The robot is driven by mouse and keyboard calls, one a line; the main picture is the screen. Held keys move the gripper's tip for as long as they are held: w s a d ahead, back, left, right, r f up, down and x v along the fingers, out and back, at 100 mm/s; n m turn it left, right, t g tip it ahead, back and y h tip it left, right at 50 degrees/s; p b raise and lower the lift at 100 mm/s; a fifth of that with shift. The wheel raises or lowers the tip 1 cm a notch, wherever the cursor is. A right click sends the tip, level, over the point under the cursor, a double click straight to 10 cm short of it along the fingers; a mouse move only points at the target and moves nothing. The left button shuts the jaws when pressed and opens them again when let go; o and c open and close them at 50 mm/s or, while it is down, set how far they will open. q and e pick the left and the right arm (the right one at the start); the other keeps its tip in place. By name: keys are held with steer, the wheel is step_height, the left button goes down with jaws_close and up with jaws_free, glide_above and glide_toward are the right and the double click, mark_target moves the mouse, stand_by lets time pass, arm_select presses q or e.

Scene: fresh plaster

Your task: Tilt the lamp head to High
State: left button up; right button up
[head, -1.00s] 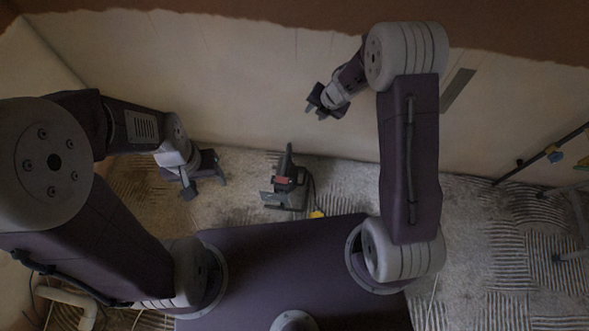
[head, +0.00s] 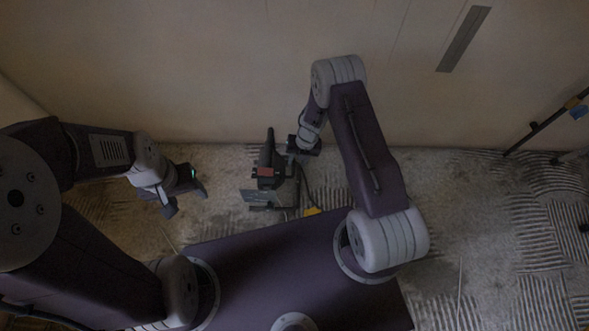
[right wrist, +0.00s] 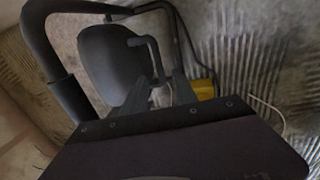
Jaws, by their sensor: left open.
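The dark work lamp (head: 266,172) stands on the floor near the wall in the head view, with a small red patch on it. In the right wrist view its rounded dark head (right wrist: 112,62) and a thin bent handle (right wrist: 154,58) show close up. My right gripper (head: 303,146) is just right of the lamp's upper part. In the right wrist view its two fingers (right wrist: 161,82) stand apart, with the handle's end between them; contact cannot be told. My left gripper (head: 188,203) is open and empty, left of the lamp. Any High mark cannot be made out.
A yellow object (head: 312,212) lies on the floor beside the lamp, with a cable near it. The wall (head: 230,75) rises close behind. A dark stand (head: 540,130) is at the far right. Striped floor to the right is mostly clear.

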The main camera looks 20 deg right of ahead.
mark_target(294, 169)
steer(key=f+b, duration=0.1)
steer(key=f, duration=0.2)
steer(key=a+f+b, duration=0.1)
steer(key=f, duration=0.1)
steer(key=shift+w+b, duration=0.15)
steer(key=shift+b, duration=0.2)
arm_select(q)
step_height(294, 169, down, 4)
steer(key=shift+r, duration=0.1)
arm_select(e)
steer(key=shift+r, duration=0.1)
jaws_close()
stand_by(0.4)
